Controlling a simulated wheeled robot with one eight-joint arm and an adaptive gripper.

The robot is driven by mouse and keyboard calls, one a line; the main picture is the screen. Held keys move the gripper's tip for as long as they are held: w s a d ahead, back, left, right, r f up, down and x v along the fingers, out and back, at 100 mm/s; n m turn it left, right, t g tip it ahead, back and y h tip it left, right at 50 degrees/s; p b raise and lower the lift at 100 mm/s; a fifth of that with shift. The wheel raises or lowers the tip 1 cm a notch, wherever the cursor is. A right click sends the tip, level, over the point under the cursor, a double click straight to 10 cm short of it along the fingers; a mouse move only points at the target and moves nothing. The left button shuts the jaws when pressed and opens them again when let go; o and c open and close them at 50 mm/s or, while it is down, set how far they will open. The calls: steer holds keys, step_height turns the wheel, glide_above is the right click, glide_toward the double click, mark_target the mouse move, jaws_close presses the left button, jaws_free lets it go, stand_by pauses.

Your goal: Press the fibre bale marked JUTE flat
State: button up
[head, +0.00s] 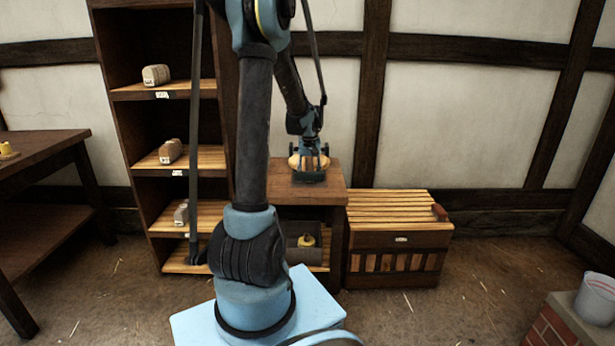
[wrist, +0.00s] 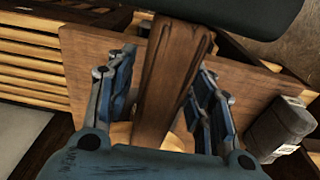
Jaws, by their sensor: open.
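Several pale bales sit on the shelves: one high (head: 156,75), one in the middle (head: 170,151) and one low (head: 181,213). Their markings are too small to read, so I cannot tell which is JUTE. My gripper (head: 309,165) is over the small wooden table (head: 334,180), at a round tan wooden thing (head: 295,161). In the wrist view my gripper (wrist: 160,105) is open, its fingers on either side of a brown wooden bar (wrist: 172,75). A pale rounded piece shows low behind the bar. Whether the fingers touch the bar is unclear.
A grey bale-like thing with a label (wrist: 280,128) is at right in the wrist view. A slatted chest (head: 395,215) stands right of the table. A box with a yellow item (head: 306,241) sits below. A bucket (head: 597,298) stands on bricks at right.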

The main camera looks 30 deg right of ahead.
steer(key=r, duration=1.2)
steer(key=shift+s+a, duration=0.2)
steer(key=shift+s, duration=0.05)
steer(key=shift+f, duration=0.1)
steer(key=shift+c, duration=0.5)
